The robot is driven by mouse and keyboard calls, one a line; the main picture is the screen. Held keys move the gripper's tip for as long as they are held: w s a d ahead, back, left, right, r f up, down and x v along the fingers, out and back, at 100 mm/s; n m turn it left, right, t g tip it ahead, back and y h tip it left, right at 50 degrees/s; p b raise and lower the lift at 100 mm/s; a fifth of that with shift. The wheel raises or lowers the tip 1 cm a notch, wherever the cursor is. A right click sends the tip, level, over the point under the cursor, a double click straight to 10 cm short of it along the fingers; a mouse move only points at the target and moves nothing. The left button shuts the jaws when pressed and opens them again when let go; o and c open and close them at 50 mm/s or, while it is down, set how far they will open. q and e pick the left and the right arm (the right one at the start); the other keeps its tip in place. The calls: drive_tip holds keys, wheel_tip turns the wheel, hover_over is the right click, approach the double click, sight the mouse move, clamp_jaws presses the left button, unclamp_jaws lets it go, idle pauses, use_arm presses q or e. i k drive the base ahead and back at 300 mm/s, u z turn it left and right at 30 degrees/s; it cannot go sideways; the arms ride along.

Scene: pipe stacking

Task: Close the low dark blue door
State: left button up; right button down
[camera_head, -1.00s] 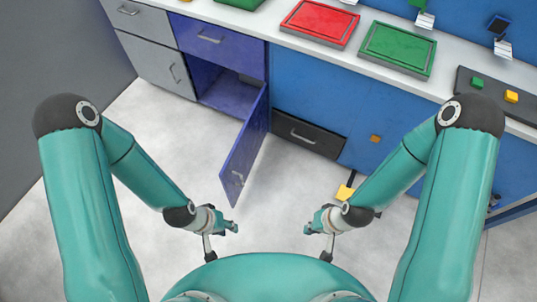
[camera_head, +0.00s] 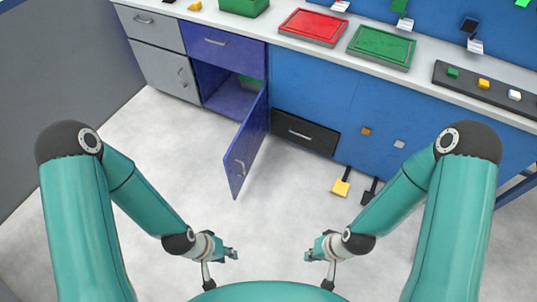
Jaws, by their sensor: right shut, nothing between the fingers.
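The low dark blue door (camera_head: 247,147) stands wide open, swung out toward me from the right side of its cabinet opening (camera_head: 230,98). A silver handle (camera_head: 239,168) sits near its free lower edge. A green thing shows inside the cabinet, partly hidden by the door. My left gripper (camera_head: 231,254) is in front of the door and below it in the picture, apart from it. I cannot tell whether its fingers are open. My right gripper (camera_head: 312,255) is shut and empty, further right, apart from the door.
A dark blue drawer (camera_head: 222,46) is above the opening, with grey cabinets (camera_head: 165,70) to its left. A black drawer (camera_head: 304,132) is to the right. Red (camera_head: 313,26) and green (camera_head: 381,46) trays lie on the counter. The floor around the door is clear.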

sight(254, 144)
drive_tip(key=u, duration=0.35)
drive_tip(key=i, duration=0.8)
drive_tip(key=z, duration=1.45)
drive_tip(key=k, duration=1)
drive_tip(key=u, duration=0.25)
drive_tip(key=i, duration=0.6)
